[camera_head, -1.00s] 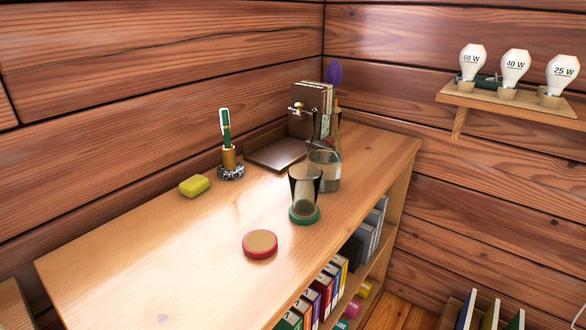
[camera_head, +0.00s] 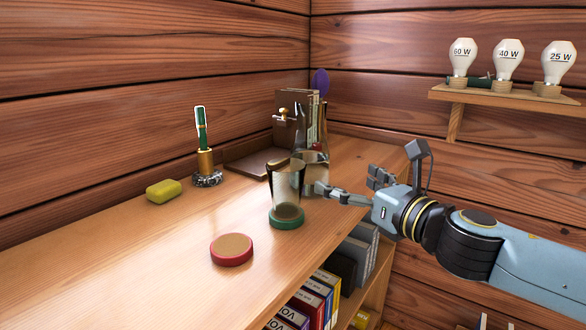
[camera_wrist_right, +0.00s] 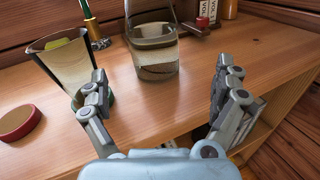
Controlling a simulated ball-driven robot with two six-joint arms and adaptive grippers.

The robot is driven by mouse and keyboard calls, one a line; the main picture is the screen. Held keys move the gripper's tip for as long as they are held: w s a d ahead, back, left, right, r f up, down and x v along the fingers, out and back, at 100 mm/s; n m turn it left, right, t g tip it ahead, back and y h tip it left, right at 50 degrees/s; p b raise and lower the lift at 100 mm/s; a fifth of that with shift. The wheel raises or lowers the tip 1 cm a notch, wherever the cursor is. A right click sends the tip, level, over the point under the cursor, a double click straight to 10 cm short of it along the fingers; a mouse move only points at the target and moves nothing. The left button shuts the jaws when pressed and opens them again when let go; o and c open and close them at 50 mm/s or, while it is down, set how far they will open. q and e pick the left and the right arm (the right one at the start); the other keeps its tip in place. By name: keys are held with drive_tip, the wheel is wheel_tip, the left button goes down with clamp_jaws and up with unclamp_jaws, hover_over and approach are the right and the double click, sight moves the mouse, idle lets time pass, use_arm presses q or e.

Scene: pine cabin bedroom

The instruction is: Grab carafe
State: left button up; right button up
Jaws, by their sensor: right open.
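The carafe (camera_head: 314,172) is a clear glass vessel with a narrow neck and some liquid low inside. It stands upright on the wooden cabinet top, partly behind a dark glass tumbler (camera_head: 287,182). My right gripper (camera_head: 346,182) reaches in from the right with its fingers spread and empty. In the right wrist view the carafe (camera_wrist_right: 155,55) stands ahead, between the lines of the two fingers, its top cut off by the frame. The tumbler (camera_wrist_right: 66,62) is close by the left finger there; I cannot tell whether they touch. My left gripper is not in view.
The tumbler stands on a green coaster (camera_head: 286,218). A red-rimmed coaster (camera_head: 231,250), yellow soap (camera_head: 163,190) and a pen holder (camera_head: 206,168) are to the left. A wall shelf (camera_head: 510,98) holds light bulbs at right.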

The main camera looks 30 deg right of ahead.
sight(321, 165)
drive_tip(key=shift+n+y, duration=0.3)
drive_tip(key=shift+n, duration=0.3)
drive_tip(key=w+p, duration=0.1)
drive_tip(key=w+r+p, duration=0.1)
drive_tip(key=w, duration=0.1)
drive_tip(key=w+a+p, duration=0.1)
drive_tip(key=w+p, duration=0.1)
drive_tip(key=shift+w+r, duration=0.15)
drive_tip(key=shift+w, duration=0.35)
drive_tip(key=w+p, duration=0.2)
drive_tip(key=w, duration=0.2)
drive_tip(key=shift+w, duration=0.15)
drive_tip(key=shift+w+f+p, duration=0.35)
drive_tip(key=shift+w, duration=0.1)
drive_tip(key=c, duration=0.6)
drive_tip(key=shift+r, duration=0.1)
drive_tip(key=c, duration=1.2)
